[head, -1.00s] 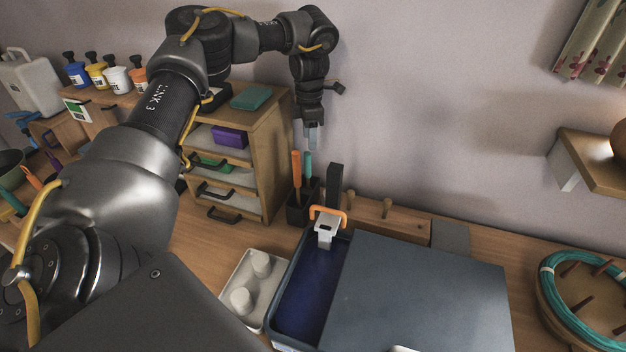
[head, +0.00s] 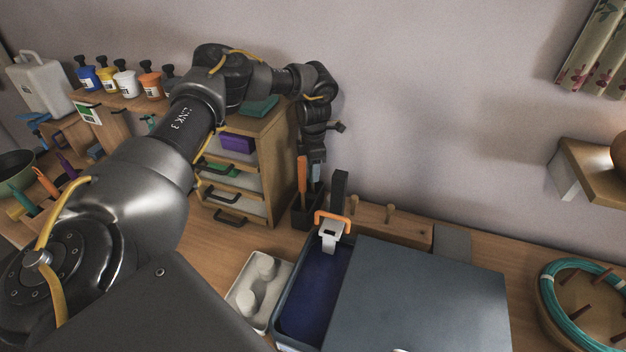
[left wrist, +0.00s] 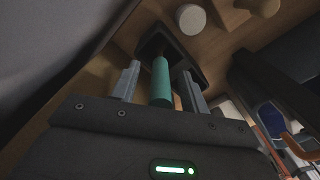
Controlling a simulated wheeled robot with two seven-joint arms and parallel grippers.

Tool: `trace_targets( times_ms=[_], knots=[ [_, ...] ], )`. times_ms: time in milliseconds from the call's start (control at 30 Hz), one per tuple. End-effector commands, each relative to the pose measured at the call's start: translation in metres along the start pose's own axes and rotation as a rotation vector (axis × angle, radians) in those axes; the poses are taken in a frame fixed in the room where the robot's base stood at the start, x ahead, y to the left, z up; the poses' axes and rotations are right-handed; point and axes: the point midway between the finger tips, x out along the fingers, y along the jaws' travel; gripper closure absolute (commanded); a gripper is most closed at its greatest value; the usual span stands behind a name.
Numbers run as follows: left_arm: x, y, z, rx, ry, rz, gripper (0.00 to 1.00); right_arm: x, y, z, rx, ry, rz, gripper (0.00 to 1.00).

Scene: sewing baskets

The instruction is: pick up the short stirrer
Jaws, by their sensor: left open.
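A small black holder (head: 302,214) stands beside the wooden drawer unit, with an orange-handled tool (head: 302,171) upright in it. A teal-handled stirrer (left wrist: 161,82) stands in the same holder, which also shows in the left wrist view (left wrist: 184,62). My left gripper (head: 316,174) is over the holder and hides most of the teal handle in the head view. In the left wrist view its open fingers stand on either side of the teal handle, not closed on it. Which stirrer is shorter I cannot tell. My right gripper is not in view.
The drawer unit (head: 276,150) is close to the left of the holder. A blue tray (head: 283,310) with an orange-handled clip (head: 331,232) on its rim stands in front. A wooden peg rail (head: 410,232) runs to the right along the wall.

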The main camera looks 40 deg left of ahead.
Motion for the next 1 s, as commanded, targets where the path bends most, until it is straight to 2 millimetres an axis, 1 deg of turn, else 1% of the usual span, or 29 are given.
trace_targets(
  times_ms=[100,333,667,700,900,1000],
  knots=[
    [0.0083,-0.0002,-0.0004,0.0,0.001,0.0,0.55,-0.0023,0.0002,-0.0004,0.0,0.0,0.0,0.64],
    [0.0096,0.0,-0.0002,0.0,0.0,0.001,0.55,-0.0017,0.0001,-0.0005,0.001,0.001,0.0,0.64],
    [0.0093,0.0001,-0.0002,-0.001,0.0,0.001,0.98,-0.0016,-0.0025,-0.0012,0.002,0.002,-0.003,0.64],
    [0.0092,0.0001,-0.0002,-0.001,0.0,0.001,1.0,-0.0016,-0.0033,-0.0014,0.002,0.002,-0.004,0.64],
    [0.0087,0.0002,-0.0001,-0.001,0.0,0.001,1.0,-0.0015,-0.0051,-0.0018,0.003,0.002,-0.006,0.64],
    [0.003,0.0006,0.0005,-0.001,-0.002,0.002,1.0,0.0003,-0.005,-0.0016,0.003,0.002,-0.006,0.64]
  ],
)
